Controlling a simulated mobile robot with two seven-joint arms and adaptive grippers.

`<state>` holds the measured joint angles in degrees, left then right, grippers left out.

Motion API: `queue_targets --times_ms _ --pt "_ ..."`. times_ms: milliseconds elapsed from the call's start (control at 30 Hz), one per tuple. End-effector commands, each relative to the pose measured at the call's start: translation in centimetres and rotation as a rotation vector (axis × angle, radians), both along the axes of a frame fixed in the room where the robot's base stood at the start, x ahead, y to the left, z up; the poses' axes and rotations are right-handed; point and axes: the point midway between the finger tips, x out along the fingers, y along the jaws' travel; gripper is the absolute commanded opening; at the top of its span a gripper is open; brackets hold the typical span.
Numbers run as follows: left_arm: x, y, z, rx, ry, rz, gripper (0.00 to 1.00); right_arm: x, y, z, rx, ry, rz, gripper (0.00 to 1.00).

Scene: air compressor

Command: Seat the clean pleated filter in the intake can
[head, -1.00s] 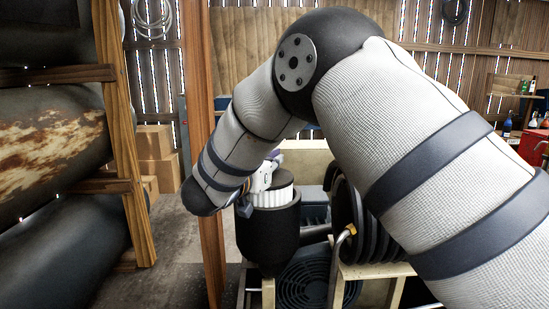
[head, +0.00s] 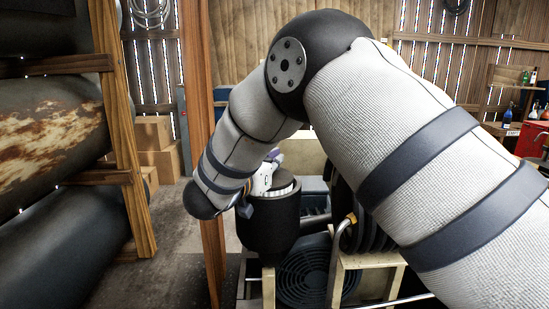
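The clean pleated filter (head: 286,189) is a white pleated ring with a dark top. It sits low in the mouth of the black intake can (head: 268,226), with a short white band showing above the rim. Its lower part is hidden inside the can. My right gripper (head: 262,181) is at the filter's left side, at the can's rim. One dark finger part shows in front of the can's upper left wall. My forearm and the gripper's own body hide the contact, so I cannot tell whether it grips the filter. My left gripper is not in view.
The compressor's round fan grille (head: 304,277) and a bent pipe with a brass fitting (head: 350,219) lie below and right of the can. A wooden post (head: 208,150) stands close left of my forearm. Cardboard boxes (head: 155,145) stand behind it.

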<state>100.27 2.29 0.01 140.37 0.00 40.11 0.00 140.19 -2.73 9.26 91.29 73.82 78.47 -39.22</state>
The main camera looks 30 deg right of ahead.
Motion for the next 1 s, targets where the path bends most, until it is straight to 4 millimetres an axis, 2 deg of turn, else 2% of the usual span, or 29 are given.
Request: queue_targets --times_ms 667,800,1000 --pt "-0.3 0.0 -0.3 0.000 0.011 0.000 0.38 0.0 0.0 -1.6 -0.002 -0.001 0.000 0.00" --pt "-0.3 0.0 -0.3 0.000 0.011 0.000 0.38 0.0 0.0 -1.6 -0.001 -0.002 0.000 0.28" --pt "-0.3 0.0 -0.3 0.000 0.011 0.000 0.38 0.0 0.0 -1.6 0.000 -0.001 0.000 0.29"
